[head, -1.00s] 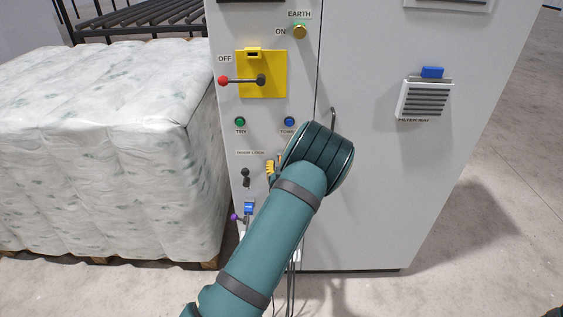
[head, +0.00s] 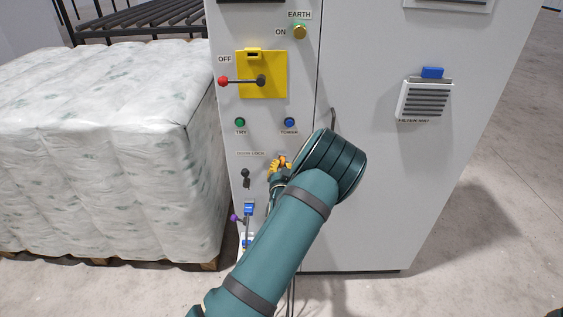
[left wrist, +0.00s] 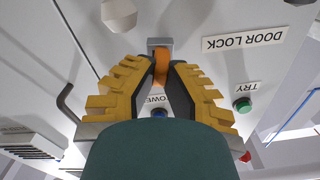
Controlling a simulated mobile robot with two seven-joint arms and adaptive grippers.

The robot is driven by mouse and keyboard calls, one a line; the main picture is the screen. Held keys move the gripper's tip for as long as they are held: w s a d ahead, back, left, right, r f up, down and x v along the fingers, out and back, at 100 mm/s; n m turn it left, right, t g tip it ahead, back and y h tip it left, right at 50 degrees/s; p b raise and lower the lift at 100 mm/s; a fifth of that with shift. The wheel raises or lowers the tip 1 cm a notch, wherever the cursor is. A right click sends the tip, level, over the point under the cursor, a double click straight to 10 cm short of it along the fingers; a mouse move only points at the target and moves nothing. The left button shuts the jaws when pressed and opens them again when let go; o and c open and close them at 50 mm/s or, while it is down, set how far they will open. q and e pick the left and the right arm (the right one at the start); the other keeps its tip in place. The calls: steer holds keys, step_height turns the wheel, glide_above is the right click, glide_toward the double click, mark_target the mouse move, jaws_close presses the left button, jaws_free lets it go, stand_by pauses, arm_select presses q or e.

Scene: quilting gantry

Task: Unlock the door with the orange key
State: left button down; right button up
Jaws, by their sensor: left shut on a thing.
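My left gripper (head: 281,163) is at the grey cabinet front, right of the DOOR LOCK label (head: 250,153). Its yellow fingers are shut on the orange key, whose orange shows between the fingertips in the left wrist view (left wrist: 161,67). The key is at a small grey fitting (left wrist: 158,44) on the cabinet. I cannot tell whether it is inserted. The label also shows in the left wrist view (left wrist: 245,40). The door (head: 390,190) looks closed, with a dark handle (head: 333,117) near its left edge.
Above the gripper are green (head: 240,122) and blue (head: 289,122) buttons and a yellow plate (head: 276,64) with a red-tipped lever (head: 223,81). A dark knob (head: 246,175) and blue tag (head: 249,208) sit left. A wrapped pallet load (head: 110,150) stands beside the cabinet.

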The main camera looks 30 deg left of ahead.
arm_select(q)
steer(key=m, duration=0.3)
steer(key=shift+m, duration=0.4)
steer(key=m, duration=0.3)
steer(key=shift+m+b, duration=0.3)
steer(key=shift+m, duration=0.1)
